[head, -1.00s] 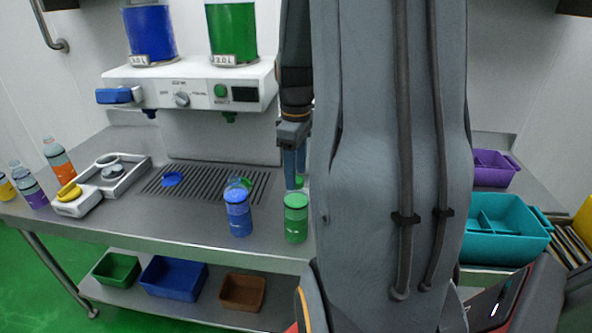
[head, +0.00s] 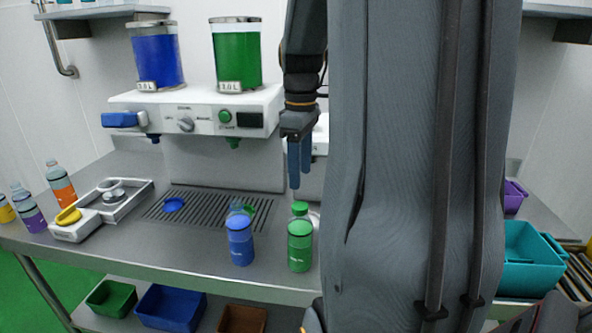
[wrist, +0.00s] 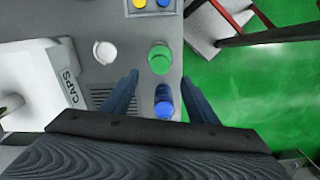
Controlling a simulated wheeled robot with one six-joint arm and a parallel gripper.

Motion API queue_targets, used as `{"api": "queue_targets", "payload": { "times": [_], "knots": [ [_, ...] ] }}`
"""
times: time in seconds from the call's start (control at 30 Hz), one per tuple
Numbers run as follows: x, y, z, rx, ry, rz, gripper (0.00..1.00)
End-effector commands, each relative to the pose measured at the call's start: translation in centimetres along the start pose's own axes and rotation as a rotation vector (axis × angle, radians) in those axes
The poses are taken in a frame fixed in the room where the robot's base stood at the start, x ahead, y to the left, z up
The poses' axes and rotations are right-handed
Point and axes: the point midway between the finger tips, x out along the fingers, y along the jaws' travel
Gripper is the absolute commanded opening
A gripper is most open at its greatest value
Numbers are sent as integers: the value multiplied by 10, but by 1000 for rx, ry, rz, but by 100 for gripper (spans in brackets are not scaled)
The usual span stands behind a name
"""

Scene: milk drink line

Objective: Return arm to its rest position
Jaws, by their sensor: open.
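My gripper (head: 299,165) points down above the steel counter, with two blue fingers apart and nothing between them. It is above and behind a green bottle (head: 300,243) in the head view. A blue bottle (head: 239,240) stands upright to the left of the green one. In the wrist view, my gripper (wrist: 158,92) is open, with the green bottle (wrist: 158,60) and the blue bottle (wrist: 163,100) below. My arm covers the right middle of the head view and hides part of the counter.
A dispenser (head: 190,118) with blue and green tanks stands behind a drip grate (head: 205,208). Bins sit on the lower shelf.

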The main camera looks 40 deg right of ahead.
Motion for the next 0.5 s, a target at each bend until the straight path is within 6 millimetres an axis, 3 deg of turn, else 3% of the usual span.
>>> {"api": "queue_targets", "payload": {
  "times": [0.33,0.5],
  "knots": [
    [4,-3,-4,6,1,1,54],
    [34,-33,-31,67,10,12,54]
  ]
}}
